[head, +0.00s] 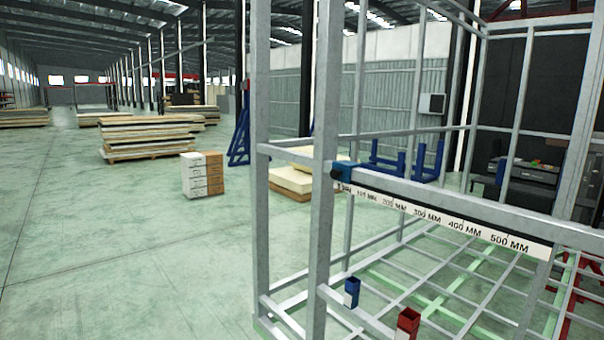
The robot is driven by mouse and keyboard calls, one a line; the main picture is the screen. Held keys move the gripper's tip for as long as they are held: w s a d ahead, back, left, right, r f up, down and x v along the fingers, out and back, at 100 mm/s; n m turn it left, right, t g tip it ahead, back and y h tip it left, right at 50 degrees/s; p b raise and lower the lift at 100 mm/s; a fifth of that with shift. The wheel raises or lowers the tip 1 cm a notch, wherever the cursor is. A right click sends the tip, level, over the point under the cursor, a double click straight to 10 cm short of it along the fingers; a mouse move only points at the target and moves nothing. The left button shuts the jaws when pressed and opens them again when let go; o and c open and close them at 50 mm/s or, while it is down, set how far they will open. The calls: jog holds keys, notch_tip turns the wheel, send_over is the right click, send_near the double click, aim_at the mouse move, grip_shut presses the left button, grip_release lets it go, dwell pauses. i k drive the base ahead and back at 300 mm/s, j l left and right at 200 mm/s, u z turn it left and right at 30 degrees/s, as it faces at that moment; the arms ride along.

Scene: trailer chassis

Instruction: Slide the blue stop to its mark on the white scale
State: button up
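The blue stop (346,173) sits on the horizontal rail at the left end of the white scale, close against the grey upright post. A dark round part shows on its left side. The white scale (470,231) runs along the rail, sloping down to the right, with printed labels from about 100 MM to 500 MM. The scale's first label, by the stop, is too small to read. I cannot make out a separate target mark on the scale. My gripper is not in view.
The grey steel frame (320,140) has uprights and a lower grid. A blue square tube (351,292) and a red one (407,323) stand low on it. Open green floor (110,250) spreads left.

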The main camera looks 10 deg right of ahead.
aim_at(341, 171)
jog(key=i+j, duration=0.4)
jog(key=i+j+z, duration=0.1)
jog(key=i+j, duration=0.3)
jog(key=j, duration=0.15)
jog(key=i+j, duration=0.35)
jog(key=j, duration=0.15)
jog(key=i+z, duration=0.15)
jog(key=i, duration=1.1)
